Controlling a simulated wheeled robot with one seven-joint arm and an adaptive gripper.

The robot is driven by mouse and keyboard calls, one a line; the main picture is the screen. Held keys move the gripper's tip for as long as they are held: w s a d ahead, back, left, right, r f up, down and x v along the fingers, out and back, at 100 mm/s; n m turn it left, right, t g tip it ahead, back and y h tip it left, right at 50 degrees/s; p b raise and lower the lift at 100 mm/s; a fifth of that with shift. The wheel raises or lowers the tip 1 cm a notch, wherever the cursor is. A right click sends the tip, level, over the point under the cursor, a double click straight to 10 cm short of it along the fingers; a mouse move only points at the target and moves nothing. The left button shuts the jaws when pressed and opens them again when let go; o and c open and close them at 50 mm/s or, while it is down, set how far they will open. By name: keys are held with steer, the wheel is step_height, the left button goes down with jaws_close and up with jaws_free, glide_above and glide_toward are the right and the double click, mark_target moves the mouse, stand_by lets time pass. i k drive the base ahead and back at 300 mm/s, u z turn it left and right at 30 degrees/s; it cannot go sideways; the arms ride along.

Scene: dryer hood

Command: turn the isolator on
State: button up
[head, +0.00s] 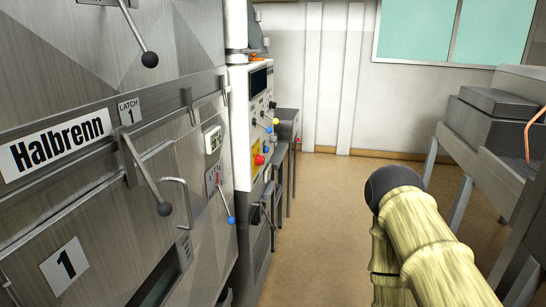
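I cannot tell for sure which control is the isolator. A red knob beside a yellow plate (258,158) is on the side of the white control panel (242,125), past the steel machine. Small levers with yellow and blue ends (272,125) stick out above it. A dark handle-like part (256,216) is lower on the same unit. These are small and seen at a steep angle, so their on or off position is not readable. My arm reaches in from the lower right; my gripper does not show.
The steel machine marked Halbrenn (55,145) fills the left, with ball-ended levers (150,185) sticking out. A lever with a blue ball (230,219) is lower down. A steel bench (495,150) stands at the right. The brown floor (325,220) between is clear.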

mark_target(258, 159)
steer(key=u, duration=0.25)
steer(key=k, duration=0.4)
steer(key=z, duration=1.15)
steer(key=i, duration=2.15)
steer(key=u, duration=1.4)
steer(key=i, duration=0.35)
steer(key=u, duration=0.25)
